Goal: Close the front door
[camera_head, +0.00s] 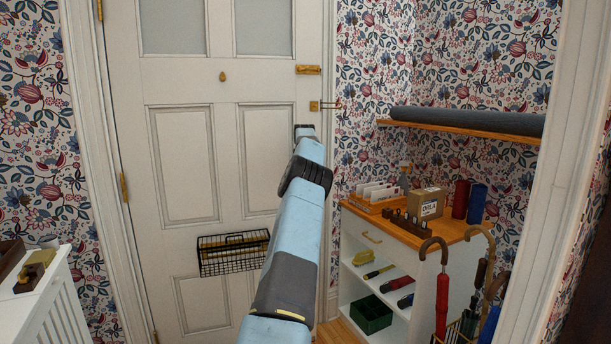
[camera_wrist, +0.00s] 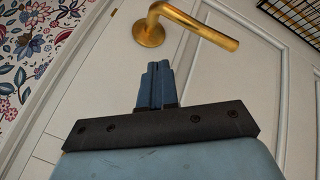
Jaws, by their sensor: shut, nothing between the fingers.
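The white panelled front door (camera_head: 185,150) fills the left middle of the head view, with hinges on its left side. It looks flush or nearly flush with its frame; I cannot tell whether it is latched. Its brass lever handle (camera_head: 325,105) is near the right edge and shows large in the wrist view (camera_wrist: 195,25). My gripper (camera_wrist: 157,68) is shut and empty, its fingertips just short of the lever and in front of the door's face. In the head view my arm hides part of the door, and the fingertips are hard to make out.
A black wire basket (camera_head: 233,254) hangs on the door. At right, a shelf unit (camera_head: 376,243) holds boxes and letters, with umbrellas (camera_head: 442,300) in front. A wall shelf (camera_head: 470,134) carries a dark roll. A white cabinet (camera_head: 40,310) stands at left.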

